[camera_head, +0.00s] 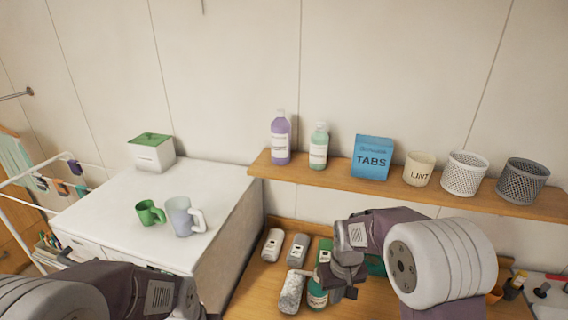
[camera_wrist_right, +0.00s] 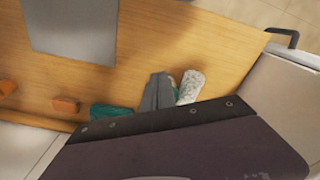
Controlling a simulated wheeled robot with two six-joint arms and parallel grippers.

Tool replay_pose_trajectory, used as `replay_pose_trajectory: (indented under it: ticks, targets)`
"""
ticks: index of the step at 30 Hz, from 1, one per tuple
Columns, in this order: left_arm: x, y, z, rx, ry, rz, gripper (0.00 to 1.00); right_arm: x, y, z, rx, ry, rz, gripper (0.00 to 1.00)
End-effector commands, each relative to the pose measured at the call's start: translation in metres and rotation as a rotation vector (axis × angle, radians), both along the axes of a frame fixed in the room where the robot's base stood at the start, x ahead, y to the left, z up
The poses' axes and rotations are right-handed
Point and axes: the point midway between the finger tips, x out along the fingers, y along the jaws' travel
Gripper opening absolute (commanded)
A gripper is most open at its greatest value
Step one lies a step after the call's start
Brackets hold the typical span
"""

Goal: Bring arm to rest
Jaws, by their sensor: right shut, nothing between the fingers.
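My right arm reaches in from the right in the head view. Its gripper (camera_head: 343,284) is shut and empty over the wooden counter (camera_head: 252,289), close to a green bottle (camera_head: 317,294) that it partly hides. In the right wrist view, the shut grey fingers (camera_wrist_right: 157,92) point down at the wood beside a pale speckled item (camera_wrist_right: 190,86). The head view cannot tell whether the fingers touch anything. My left arm (camera_head: 130,292) shows at the lower left; its gripper is out of the picture.
Bottles (camera_head: 272,245) and a speckled item (camera_head: 292,291) are on the counter near my right gripper. Above is a wooden shelf (camera_head: 400,188) with bottles, a blue box (camera_head: 371,157) and baskets. Two mugs (camera_head: 184,216) stand on the white cabinet (camera_head: 110,200) at left.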

Motion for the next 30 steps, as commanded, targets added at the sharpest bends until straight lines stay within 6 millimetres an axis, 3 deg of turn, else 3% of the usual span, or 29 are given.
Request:
replay_pose_trajectory:
  ticks: [1, 7, 12, 15, 18, 30]
  targets:
    - [0.000, 0.000, -0.024, 0.000, 0.000, 0.000, 0.36, -0.005, -0.004, -0.019, 0.001, -0.007, -0.011, 0.00]
    - [-0.001, 0.000, -0.084, 0.000, 0.000, 0.000, 0.36, -0.037, -0.022, -0.062, 0.009, -0.032, -0.070, 0.00]
    - [-0.001, 0.000, -0.140, 0.000, 0.001, 0.000, 0.36, -0.091, -0.037, -0.116, 0.018, -0.046, -0.149, 0.00]
    - [-0.001, 0.000, -0.138, 0.000, 0.001, 0.000, 0.36, -0.122, -0.040, -0.124, 0.020, -0.035, -0.182, 0.00]
    - [-0.001, 0.000, -0.132, 0.000, 0.000, 0.000, 0.36, -0.139, -0.040, -0.129, 0.021, -0.016, -0.202, 0.00]
    - [-0.001, 0.000, -0.132, 0.000, 0.000, 0.000, 0.36, -0.134, -0.040, -0.129, 0.024, -0.033, -0.215, 0.00]
